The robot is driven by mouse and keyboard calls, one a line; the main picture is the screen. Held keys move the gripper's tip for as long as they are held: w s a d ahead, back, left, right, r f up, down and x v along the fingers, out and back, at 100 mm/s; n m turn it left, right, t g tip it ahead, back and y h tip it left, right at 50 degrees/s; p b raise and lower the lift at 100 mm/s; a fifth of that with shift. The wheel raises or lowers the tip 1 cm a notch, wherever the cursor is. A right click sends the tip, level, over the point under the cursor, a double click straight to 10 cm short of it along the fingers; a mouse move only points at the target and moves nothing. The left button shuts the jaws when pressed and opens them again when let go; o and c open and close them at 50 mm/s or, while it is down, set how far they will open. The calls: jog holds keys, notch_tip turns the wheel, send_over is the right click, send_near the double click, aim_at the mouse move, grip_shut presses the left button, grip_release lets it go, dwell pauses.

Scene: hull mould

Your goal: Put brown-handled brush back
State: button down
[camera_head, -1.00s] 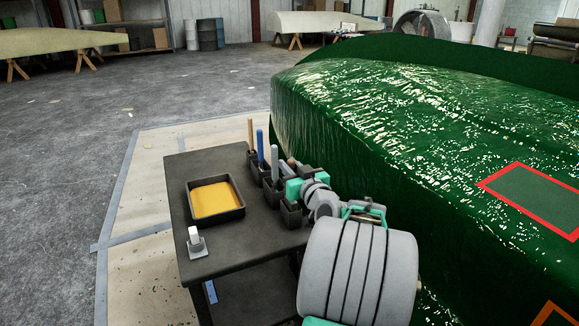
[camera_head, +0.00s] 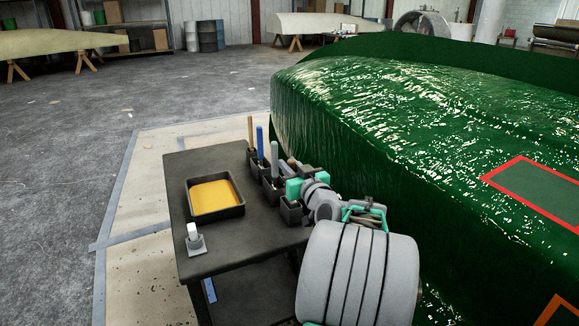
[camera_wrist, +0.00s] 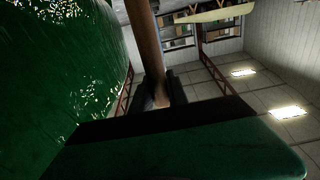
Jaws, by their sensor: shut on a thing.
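The brown-handled brush (camera_wrist: 146,42) is in my gripper (camera_wrist: 161,100), its handle crossing the top of the wrist view. In the head view my gripper (camera_head: 293,188) is at the right edge of the cart, above the nearest dark holder cup (camera_head: 291,212). A brown end of the handle (camera_head: 292,162) shows just beyond the gripper. The brush's bristle end is hidden, and I cannot tell whether it is inside the cup.
Other cups on the cart (camera_head: 196,168) hold a tan-handled tool (camera_head: 250,131), a blue-handled one (camera_head: 260,143) and a grey-blue one (camera_head: 274,157). A tray of yellow liquid (camera_head: 213,196) stands left. The green hull mould (camera_head: 390,120) is close on the right.

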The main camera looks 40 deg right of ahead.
jog(key=c, duration=1.2)
grip_release()
jog(key=p+v, duration=0.1)
jog(key=v, duration=0.7)
jog(key=w+a+r+n+g+y+p, duration=0.2)
jog(key=a+r+g+y+p, duration=0.15)
jog(key=a+p, duration=0.6)
jog(key=w+a+r+n+g+y+p, duration=0.25)
jog(key=a+r+p, duration=0.25)
jog(key=a+p, duration=0.45)
jog(key=s+a+r+m+g+h+p, duration=0.1)
jog(key=s+a+r+g+p, duration=0.7)
jog(key=s+a+r+p, duration=0.3)
jog(key=s+a+p, duration=0.4)
jog(key=shift+s+r, duration=0.2)
jog(key=shift+s, duration=0.1)
